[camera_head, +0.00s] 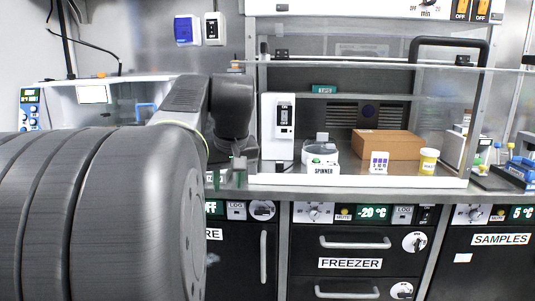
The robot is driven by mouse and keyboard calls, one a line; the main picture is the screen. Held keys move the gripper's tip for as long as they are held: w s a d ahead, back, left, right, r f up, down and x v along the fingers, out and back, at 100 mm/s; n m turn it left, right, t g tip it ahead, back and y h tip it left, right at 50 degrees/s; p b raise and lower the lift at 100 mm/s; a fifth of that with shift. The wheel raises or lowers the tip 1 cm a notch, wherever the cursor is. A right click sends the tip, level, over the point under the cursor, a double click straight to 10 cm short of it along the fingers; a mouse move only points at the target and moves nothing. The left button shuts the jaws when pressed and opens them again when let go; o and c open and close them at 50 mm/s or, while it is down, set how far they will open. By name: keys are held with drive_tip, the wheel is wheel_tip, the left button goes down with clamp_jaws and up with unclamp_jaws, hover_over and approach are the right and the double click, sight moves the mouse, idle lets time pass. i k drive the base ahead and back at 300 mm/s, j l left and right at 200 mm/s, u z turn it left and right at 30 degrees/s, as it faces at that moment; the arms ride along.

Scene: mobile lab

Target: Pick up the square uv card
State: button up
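A small white card with purple squares (379,162) stands upright near the front edge of the hood's work surface, in front of a brown box; it looks like the uv card. Its fine print is too small to read. My arm reaches in from the left, and its end, my gripper (238,164), points down near the bench's front edge, left of the hood opening. The gripper is well to the left of the card and apart from it. The fingers are small and dark here, so I cannot tell whether they are open or shut.
The brown box (388,145) lies behind the card, and a yellow-labelled jar (428,161) stands to its right. The spinner (321,154) is to its left. A glass sash (370,78) hangs above the opening. Freezer drawers (352,264) are below the bench.

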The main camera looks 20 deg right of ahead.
sight(379, 159)
drive_tip(key=i+l+u, duration=0.1)
drive_tip(key=l+u, duration=0.95)
drive_tip(key=l, duration=0.9)
drive_tip(key=l+z, duration=0.15)
drive_tip(key=z, duration=0.35)
drive_tip(key=i+l+z, duration=0.1)
drive_tip(key=z, duration=0.4)
drive_tip(key=i+l+z, duration=0.1)
drive_tip(key=z, duration=0.35)
drive_tip(key=i+l+z, duration=0.1)
drive_tip(key=z, duration=0.4)
